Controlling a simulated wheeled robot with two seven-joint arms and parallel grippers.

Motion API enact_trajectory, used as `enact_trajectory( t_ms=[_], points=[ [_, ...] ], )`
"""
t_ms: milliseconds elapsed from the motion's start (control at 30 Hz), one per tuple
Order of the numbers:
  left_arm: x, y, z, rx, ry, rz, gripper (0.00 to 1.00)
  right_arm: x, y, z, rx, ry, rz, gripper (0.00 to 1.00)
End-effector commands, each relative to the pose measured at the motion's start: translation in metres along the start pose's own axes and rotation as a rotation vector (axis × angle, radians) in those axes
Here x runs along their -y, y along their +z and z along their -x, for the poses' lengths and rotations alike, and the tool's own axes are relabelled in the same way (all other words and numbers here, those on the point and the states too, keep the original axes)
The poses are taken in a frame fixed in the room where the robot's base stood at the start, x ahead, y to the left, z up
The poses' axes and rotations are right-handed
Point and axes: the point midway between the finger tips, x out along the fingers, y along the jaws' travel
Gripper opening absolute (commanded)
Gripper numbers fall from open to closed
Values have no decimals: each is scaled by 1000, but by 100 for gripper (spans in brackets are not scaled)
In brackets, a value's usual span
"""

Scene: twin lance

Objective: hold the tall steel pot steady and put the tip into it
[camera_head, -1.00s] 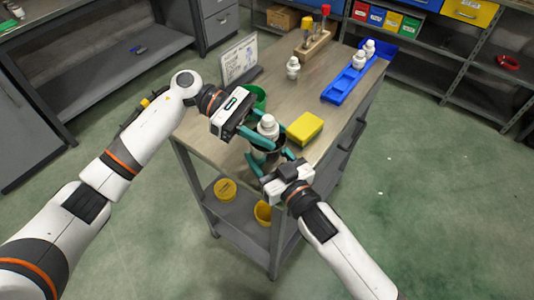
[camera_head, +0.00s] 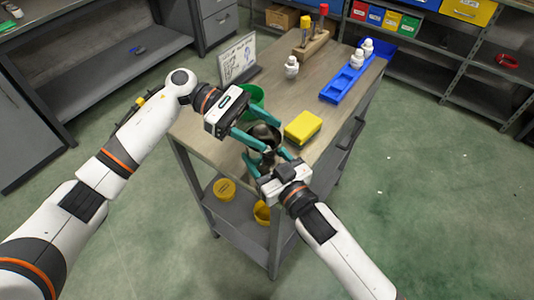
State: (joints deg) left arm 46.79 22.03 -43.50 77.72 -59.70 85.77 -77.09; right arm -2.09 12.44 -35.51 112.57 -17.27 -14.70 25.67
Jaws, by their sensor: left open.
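The tall steel pot (camera_head: 268,156) is dark and shiny and stands near the front edge of the workbench; its mouth faces up. My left gripper (camera_head: 260,133) comes in from the left at the pot's mouth. Its teal fingers are apart with nothing seen between them but the pot. My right gripper (camera_head: 268,161) comes from the front, with one teal finger on each side of the pot's body, and looks closed on it. The white bottle-like piece seen earlier at the mouth is not in sight; the pot's inside is too dark to read.
A yellow box (camera_head: 303,127) lies just right of the pot. A green container (camera_head: 253,97) stands behind the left gripper, near a sign (camera_head: 238,60). A white bottle (camera_head: 292,67), a wooden rack (camera_head: 311,44) and a blue tray (camera_head: 345,84) stand farther back.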

Motion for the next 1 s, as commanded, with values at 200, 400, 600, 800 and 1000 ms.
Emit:
enact_trajectory(
  t_ms=[200,400,600,800,1000],
  points=[
    [-2,11,50,22,-5,15,64,6,1,0,3,-11,1,43],
    [-2,2,87,9,-7,1,64,6,0,0,0,-11,1,42],
    [-2,-2,105,3,-5,-7,64,6,0,0,-2,-10,1,42],
    [-2,-3,107,1,-5,-9,64,6,0,0,-2,-10,1,42],
    [-1,-4,107,1,-5,-10,64,5,0,0,-3,-10,1,80]
  ],
)
